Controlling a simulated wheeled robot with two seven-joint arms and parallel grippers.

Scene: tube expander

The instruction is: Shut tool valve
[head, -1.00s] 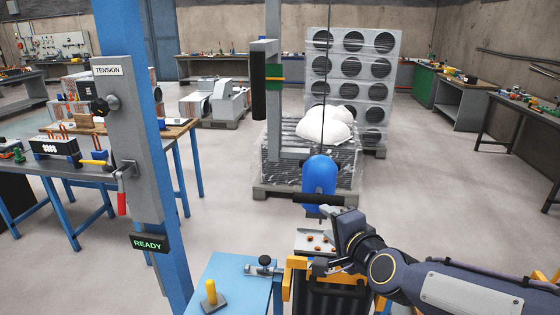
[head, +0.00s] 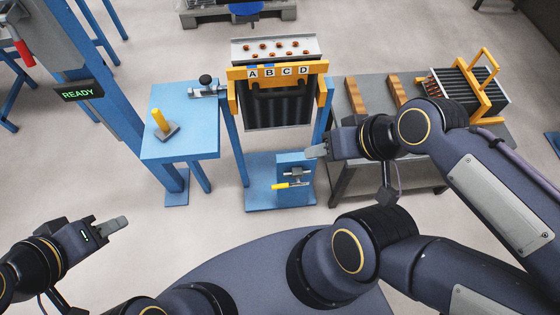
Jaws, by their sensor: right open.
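A small valve with a yellow lever (head: 284,186) sits on the blue box (head: 293,160) low on the blue stand in the head view. Its lever points left, roughly level. My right gripper (head: 316,152) is open and empty, just above and right of the valve in the picture, apart from the lever. My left gripper (head: 116,224) is at the lower left, far from the valve, seen edge-on, so its opening is unclear.
A finned block lettered A to D (head: 278,105) stands in a yellow frame above the valve. A grey bench (head: 370,120) with wooden blocks and another finned unit (head: 468,90) stands right. A READY sign (head: 79,91) is left.

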